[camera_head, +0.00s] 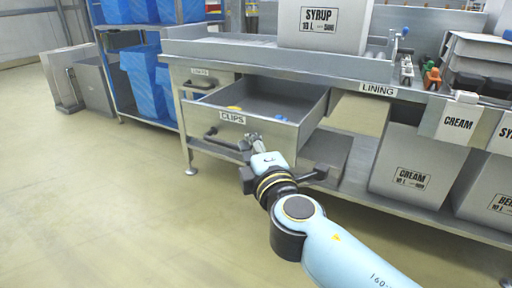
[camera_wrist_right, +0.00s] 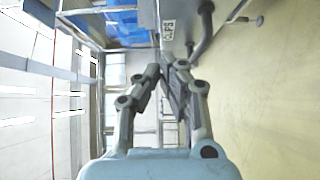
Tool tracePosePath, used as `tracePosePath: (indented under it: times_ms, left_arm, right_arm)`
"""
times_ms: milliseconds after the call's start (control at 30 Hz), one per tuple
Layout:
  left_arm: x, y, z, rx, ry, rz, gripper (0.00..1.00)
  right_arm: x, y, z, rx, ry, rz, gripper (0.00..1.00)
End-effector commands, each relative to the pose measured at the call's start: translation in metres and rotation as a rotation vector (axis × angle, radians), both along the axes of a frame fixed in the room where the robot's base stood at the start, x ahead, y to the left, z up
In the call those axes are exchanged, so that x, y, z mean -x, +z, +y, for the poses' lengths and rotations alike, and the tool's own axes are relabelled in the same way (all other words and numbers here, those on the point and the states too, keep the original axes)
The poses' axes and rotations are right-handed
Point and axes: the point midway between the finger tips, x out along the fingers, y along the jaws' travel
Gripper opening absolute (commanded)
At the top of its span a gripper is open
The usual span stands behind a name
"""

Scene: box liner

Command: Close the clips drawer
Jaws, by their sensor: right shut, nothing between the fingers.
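The clips drawer (camera_head: 226,128) is pulled out of the steel bench in the head view. Its front carries a CLIPS label and a dark bar handle (camera_head: 225,140). A yellow item and a blue item show at its rim or inside. My right gripper (camera_head: 254,139) is in front of the drawer's front, near its right part; I cannot tell whether it touches. In the right wrist view the fingers (camera_wrist_right: 161,68) meet at the tips and hold nothing. The drawer front (camera_wrist_right: 173,28) and its handle (camera_wrist_right: 202,35) show just beyond them. My left gripper is not in view.
Another labelled drawer (camera_head: 203,82) sits above left in the bench. A SYRUP box (camera_head: 322,40) stands on the bench top. A rack with blue bins (camera_head: 142,75) is at the back left. The left floor is clear.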

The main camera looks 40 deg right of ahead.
Motion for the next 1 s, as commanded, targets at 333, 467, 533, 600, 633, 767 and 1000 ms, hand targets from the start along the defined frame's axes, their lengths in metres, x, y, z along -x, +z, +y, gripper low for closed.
tracePosePath:
  times_ms: [333,467,533,600,633,767,1000]
  left_arm:
    - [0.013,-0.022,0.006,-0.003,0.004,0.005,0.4]
    - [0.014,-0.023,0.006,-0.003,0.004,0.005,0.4]
    - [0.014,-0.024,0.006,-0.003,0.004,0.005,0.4]
    - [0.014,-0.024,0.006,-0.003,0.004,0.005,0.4]
    - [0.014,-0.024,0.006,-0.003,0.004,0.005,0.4]
    - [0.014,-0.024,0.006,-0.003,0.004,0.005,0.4]
    - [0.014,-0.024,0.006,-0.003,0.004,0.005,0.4]
  right_arm:
    - [-0.058,0.001,-0.036,0.005,0.0,0.001,0.0]
    - [-0.063,0.0,-0.05,0.003,0.0,0.001,0.0]
    - [-0.065,-0.001,-0.055,0.001,0.0,0.002,0.0]
    - [-0.066,-0.001,-0.057,0.0,-0.001,0.002,0.0]
    - [-0.067,-0.001,-0.058,0.0,-0.001,0.002,0.0]
    - [-0.067,-0.001,-0.059,-0.001,-0.001,0.002,0.0]
    - [-0.067,-0.001,-0.059,-0.001,-0.001,0.002,0.0]
